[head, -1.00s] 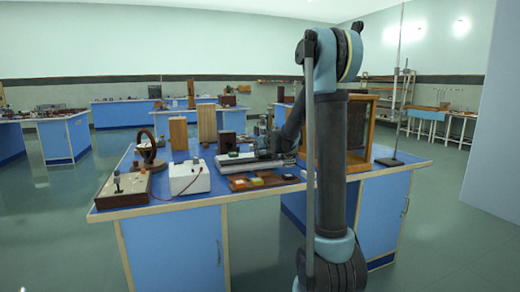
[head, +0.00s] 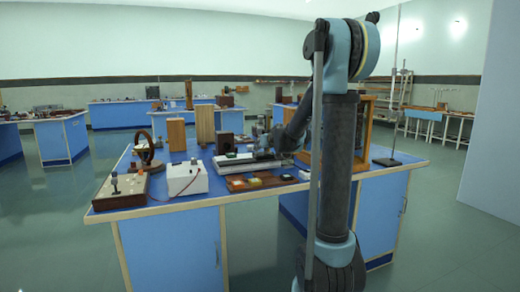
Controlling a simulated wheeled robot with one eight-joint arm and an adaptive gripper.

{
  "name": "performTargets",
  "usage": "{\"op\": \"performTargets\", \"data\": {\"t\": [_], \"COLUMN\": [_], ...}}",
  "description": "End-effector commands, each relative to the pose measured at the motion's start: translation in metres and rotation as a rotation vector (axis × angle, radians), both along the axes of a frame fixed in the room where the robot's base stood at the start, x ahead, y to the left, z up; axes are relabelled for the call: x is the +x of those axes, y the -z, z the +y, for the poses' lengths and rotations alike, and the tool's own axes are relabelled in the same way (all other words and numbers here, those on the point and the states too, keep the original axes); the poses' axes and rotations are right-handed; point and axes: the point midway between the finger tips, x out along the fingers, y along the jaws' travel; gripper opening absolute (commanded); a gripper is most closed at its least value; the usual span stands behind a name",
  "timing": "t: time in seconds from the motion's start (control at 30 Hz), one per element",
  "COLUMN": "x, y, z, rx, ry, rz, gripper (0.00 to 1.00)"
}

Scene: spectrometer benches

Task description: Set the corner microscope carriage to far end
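A low, long instrument with a pale flat base (head: 228,161) lies on the near blue bench (head: 180,208). It looks like the microscope with its carriage, but it is too small to tell the carriage apart or read its position. My gripper (head: 266,153) is low over the right part of this instrument. It is small and dark, and I cannot tell if its fingers are open, shut or touching the carriage. My own arm column hides part of the bench to the right.
A wooden tray with coloured pieces (head: 260,181) lies in front of the instrument. A white box (head: 187,178) and a brown box with knobs (head: 122,190) stand to the left. Wooden blocks (head: 205,124) stand behind. A wooden-framed case (head: 378,135) and a stand (head: 387,161) are right.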

Motion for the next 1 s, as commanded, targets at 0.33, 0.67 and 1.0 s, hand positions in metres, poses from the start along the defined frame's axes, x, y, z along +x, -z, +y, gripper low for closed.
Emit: {"op": "performTargets", "data": {"t": [0.33,0.67,1.0], "x": [-0.038,-0.056,-0.057], "y": [-0.016,-0.024,-0.024], "z": [-0.013,-0.019,-0.019], "rx": [-0.001,0.001,0.000], "ry": [0.001,0.000,0.000], "rz": [0.001,0.001,0.001], "gripper": [0.30,0.30,0.30]}}
